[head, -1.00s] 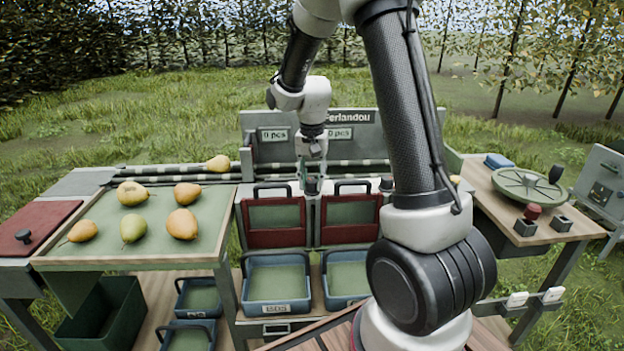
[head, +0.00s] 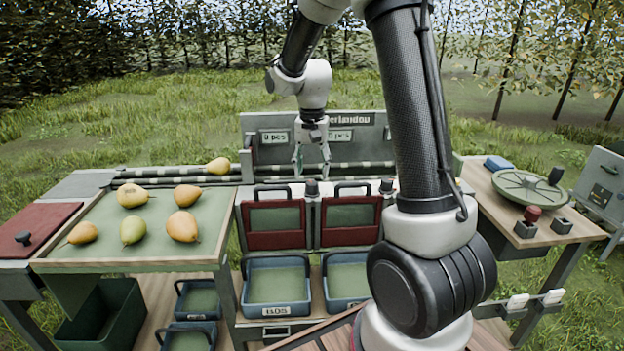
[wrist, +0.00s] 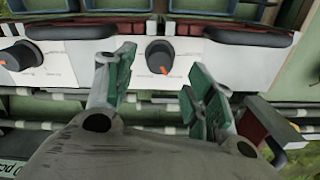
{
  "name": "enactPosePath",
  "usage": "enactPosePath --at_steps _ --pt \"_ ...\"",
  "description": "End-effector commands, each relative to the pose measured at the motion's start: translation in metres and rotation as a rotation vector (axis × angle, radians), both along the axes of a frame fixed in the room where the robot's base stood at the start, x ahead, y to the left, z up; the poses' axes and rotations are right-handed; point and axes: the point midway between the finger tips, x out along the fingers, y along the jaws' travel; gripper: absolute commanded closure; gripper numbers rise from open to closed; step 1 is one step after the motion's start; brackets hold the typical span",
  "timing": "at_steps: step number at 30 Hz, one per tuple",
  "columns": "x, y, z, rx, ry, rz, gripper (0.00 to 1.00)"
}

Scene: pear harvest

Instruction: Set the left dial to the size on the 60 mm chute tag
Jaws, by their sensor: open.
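The left dial (head: 312,187) is a dark knob on the white panel between the two red gates. In the wrist view, which looks upside down against the head view, it is the middle knob (wrist: 158,52), with an orange pointer aimed down the picture. Its markings are too small to read. My gripper (head: 312,160) is open and empty, behind and above this dial and apart from it. Its green-padded fingers (wrist: 160,78) are spread either side of the dial's line. The right dial (head: 386,186) also shows in the wrist view (wrist: 22,55). I cannot make out a 60 mm tag.
Red gates (head: 247,240) with black handles stand in front of the dials. Conveyor rollers and a grey back panel (head: 280,152) lie behind. Blue bins (head: 247,291) sit below, one with a blurred tag. A pear tray (head: 60,255) is at left, a turntable (head: 527,187) at right.

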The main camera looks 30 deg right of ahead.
Motion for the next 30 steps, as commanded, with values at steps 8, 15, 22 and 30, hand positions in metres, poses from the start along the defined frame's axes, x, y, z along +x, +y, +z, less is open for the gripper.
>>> enactPosePath --at_steps 8,15,22,30 --pt "0.001 0.0 0.059 0.0 -0.004 0.0 0.46" --pt "0.0 0.0 0.077 -0.001 -0.001 0.0 0.46" --pt "0.0 0.0 0.077 0.0 0.0 0.0 0.46" --pt "0.0 0.0 0.077 0.0 0.0 0.012 0.46"
